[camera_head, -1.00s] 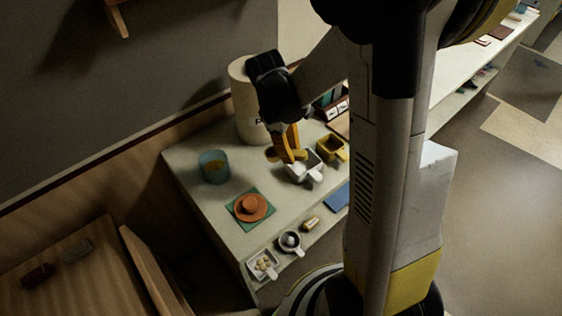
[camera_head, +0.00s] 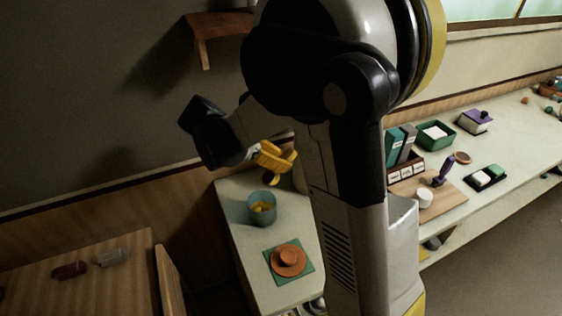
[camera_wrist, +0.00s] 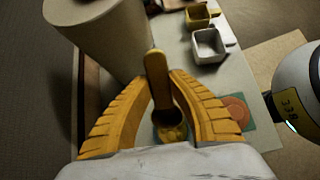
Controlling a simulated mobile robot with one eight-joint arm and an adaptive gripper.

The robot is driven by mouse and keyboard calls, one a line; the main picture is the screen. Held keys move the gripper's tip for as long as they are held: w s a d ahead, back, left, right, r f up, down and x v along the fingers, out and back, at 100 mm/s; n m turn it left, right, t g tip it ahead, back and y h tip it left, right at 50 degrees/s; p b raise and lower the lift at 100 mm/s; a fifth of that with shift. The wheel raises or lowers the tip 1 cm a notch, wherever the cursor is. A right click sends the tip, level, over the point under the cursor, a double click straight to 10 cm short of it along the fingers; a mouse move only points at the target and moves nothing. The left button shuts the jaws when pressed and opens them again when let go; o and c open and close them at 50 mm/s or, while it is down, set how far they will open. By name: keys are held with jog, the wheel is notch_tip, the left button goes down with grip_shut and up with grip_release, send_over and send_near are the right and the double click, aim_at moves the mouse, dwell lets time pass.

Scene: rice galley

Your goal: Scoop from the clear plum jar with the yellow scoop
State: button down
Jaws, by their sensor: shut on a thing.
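My gripper (camera_head: 277,158) is shut on a mustard-yellow scoop, whose small round bowl (camera_head: 272,179) hangs below the fingers in the head view. In the wrist view the scoop's handle (camera_wrist: 157,78) stands between the two yellow fingers. The bluish see-through jar (camera_head: 262,209) stands on the counter just below the scoop, with yellow pieces inside. The scoop looks above the rim, apart from the jar. In the wrist view a round dark opening with yellow in it (camera_wrist: 171,126) shows beneath the handle; where jar and scoop bowl meet there is hard to tell.
An orange dish (camera_head: 288,260) sits on a green mat (camera_head: 270,268) beside the jar. A wooden shelf (camera_head: 218,24) juts from the wall above.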

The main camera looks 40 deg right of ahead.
aim_at(265, 182)
jog(key=a+f+b, duration=0.1)
jog(key=f+b, duration=0.1)
jog(key=a+f+b, duration=0.1)
jog(key=f+b, duration=0.1)
jog(key=f, duration=0.1)
jog(key=a+f+b, duration=0.1)
jog(key=f+b, duration=0.1)
jog(key=f, duration=0.1)
jog(key=shift+w+f+b, duration=0.25)
jog(key=shift+w+b, duration=0.05)
jog(key=shift+w, duration=0.1)
dwell(0.6)
jog(key=shift+d+r+p, duration=0.2)
jog(key=shift+r+p, duration=0.25)
jog(key=shift+p, duration=0.2)
jog(key=shift+s+d+r+y+p, duration=0.15)
jog(key=shift+d+r+y+p, duration=0.2)
jog(key=shift+r+y+p, duration=0.6)
jog(key=shift+d+f+t+p, duration=0.2)
jog(key=shift+t+p, duration=0.1)
jog(key=shift+p, duration=0.3)
jog(key=shift+s+d+r+t+y+p, duration=0.25)
jog(key=shift+d+y+p, duration=0.35)
jog(key=shift+y, duration=0.5)
jog(key=shift+s+d+r+t+y+p, duration=0.15)
jog(key=shift+d+t+y+p, duration=0.35)
jog(key=shift+y, duration=0.65)
jog(key=shift+s+d+r+t+y+p, duration=0.1)
jog(key=shift+d+r+t+y+p, duration=0.1)
jog(key=shift+d+y+p, duration=0.7)
